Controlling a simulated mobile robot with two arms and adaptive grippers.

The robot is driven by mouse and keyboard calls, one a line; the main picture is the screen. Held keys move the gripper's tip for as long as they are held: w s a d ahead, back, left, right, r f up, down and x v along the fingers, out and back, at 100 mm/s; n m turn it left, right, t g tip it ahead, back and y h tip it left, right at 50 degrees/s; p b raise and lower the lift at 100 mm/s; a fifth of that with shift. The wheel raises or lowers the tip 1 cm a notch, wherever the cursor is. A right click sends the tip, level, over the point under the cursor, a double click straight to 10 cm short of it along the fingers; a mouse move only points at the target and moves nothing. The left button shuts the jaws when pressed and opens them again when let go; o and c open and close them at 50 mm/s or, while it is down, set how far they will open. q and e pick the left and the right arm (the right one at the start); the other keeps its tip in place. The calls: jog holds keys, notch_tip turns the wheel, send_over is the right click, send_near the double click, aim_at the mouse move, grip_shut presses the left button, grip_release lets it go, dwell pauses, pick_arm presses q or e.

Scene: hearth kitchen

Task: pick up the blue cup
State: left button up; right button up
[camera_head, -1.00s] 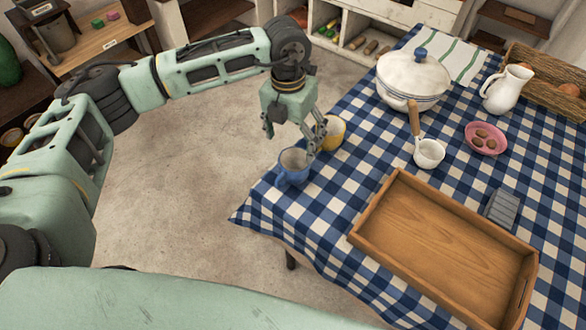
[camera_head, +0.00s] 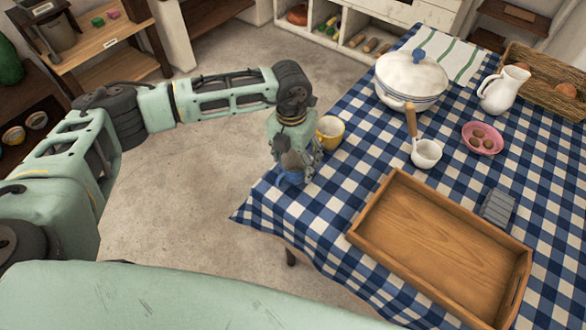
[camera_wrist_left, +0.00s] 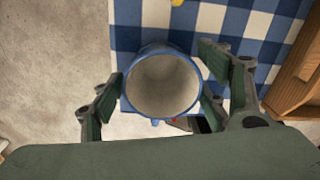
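The blue cup (camera_head: 291,179) stands near the left corner of the checked table and is mostly hidden by my left gripper in the head view. My left gripper (camera_head: 293,168) points down over it. In the left wrist view the cup (camera_wrist_left: 164,84) shows its blue rim and pale, empty inside. The open fingers of the left gripper (camera_wrist_left: 162,98) stand on either side of the cup, with small gaps seen between pads and rim. My right gripper is not in view.
A yellow cup (camera_head: 331,132) stands close behind the gripper. A wooden tray (camera_head: 378,205) lies to the right. A white ladle (camera_head: 426,153), a lidded pot (camera_head: 411,80), a pink dish (camera_head: 482,139) and a white jug (camera_head: 503,90) are farther back. The table edge is close by.

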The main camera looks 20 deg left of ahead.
pick_arm(q)
jog(key=c, duration=0.9)
jog(key=shift+c, duration=0.3)
